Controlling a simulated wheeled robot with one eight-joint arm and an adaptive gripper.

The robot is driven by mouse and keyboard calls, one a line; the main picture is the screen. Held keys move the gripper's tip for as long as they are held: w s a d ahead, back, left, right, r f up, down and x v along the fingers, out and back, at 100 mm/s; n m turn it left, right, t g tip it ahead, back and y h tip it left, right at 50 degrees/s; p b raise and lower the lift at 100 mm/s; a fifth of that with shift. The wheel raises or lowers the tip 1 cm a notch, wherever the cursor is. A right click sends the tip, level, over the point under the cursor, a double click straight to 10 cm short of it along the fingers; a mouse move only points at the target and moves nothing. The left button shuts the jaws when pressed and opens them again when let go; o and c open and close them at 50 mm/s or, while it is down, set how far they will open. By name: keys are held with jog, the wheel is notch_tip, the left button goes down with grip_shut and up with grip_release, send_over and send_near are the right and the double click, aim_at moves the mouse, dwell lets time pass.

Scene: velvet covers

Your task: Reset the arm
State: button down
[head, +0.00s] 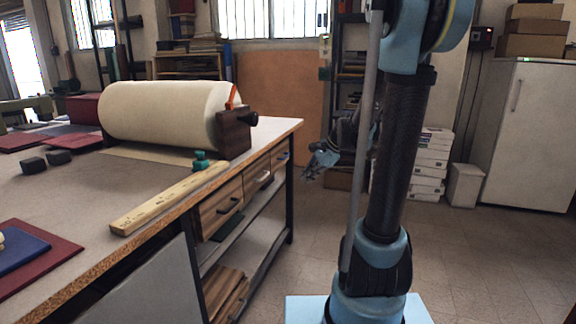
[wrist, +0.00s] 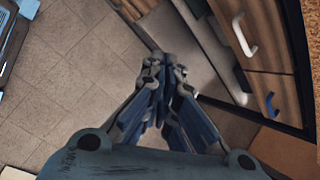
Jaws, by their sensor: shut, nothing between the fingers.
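My gripper (head: 312,166) shows in the head view to the right of the workbench (head: 215,279), apart from it, behind my upright arm link. In the wrist view my gripper (wrist: 164,70) points away from the camera with its fingertips together and nothing between them. The floor and the bench's drawer side lie beyond it. My arm is bent, and part of the forearm is hidden behind the upright link in the head view.
A large cream roll (head: 165,112) lies on the bench with a wooden ruler (head: 168,198) at the edge. The drawers (head: 258,180) have handles facing my gripper. White boxes (head: 431,165), a bin (head: 465,186) and a white cabinet (head: 527,130) stand behind. The floor between is clear.

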jog(key=s+d+f+n+h, duration=0.2)
jog(key=s+d+n, duration=0.2)
jog(key=s, duration=0.5)
jog(key=s+d+f+n+h, duration=0.2)
jog(key=s+n, duration=0.3)
jog(key=s, duration=0.4)
jog(key=s+d+f+n+h, duration=0.2)
jog(key=s+d+n, duration=0.3)
jog(key=s, duration=0.4)
jog(key=shift+s+d+f+n, duration=0.15)
jog(key=shift+d+f+n, duration=0.15)
jog(key=shift+f, duration=0.3)
jog(key=shift+a, duration=0.15)
